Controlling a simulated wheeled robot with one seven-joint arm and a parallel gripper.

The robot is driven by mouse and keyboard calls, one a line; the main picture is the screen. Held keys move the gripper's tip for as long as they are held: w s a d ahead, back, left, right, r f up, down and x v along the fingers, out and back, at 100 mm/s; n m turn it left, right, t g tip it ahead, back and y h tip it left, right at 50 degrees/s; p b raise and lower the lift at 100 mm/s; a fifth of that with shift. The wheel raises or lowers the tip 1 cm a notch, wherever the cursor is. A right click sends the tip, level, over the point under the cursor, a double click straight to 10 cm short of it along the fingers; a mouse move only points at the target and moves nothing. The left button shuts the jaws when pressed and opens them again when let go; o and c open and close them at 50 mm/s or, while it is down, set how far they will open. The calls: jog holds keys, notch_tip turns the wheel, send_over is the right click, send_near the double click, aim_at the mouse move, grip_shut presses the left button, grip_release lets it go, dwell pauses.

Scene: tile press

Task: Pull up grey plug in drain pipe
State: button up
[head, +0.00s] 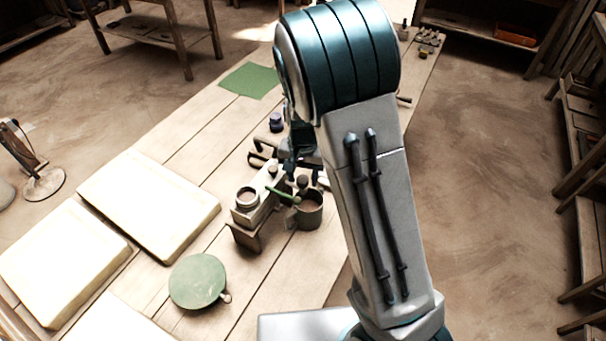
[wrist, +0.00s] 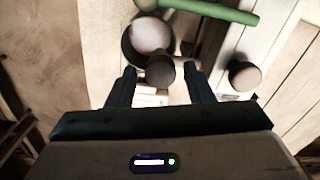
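My gripper (wrist: 160,86) is open in the wrist view, its two dark fingers spread apart. A dark round knob (wrist: 160,71) shows between and slightly beyond the fingertips, with a gap on each side. A dark round pot or pipe mouth (wrist: 130,46) with a pale round top inside lies just past it. A second dark knob (wrist: 243,75) stands to the right. I cannot tell for sure which of these is the grey plug. In the head view my arm partly hides the gripper, which is above the small cluster of parts on the table.
A green rod (wrist: 205,9) crosses above the knobs in the wrist view. In the head view, a brown-filled pot (head: 309,213) and a small jar (head: 247,199) stand close by. A green disc (head: 198,282) and pale slabs (head: 150,203) lie to the left on the table.

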aim_at(303, 179)
grip_shut()
jog(key=shift+r+p, duration=0.7)
jog(key=shift+r, duration=0.45)
jog(key=shift+o, duration=1.2)
grip_release()
jog(key=shift+f, duration=0.1)
notch_tip(303, 179, up, 14)
jog(key=b, duration=0.1)
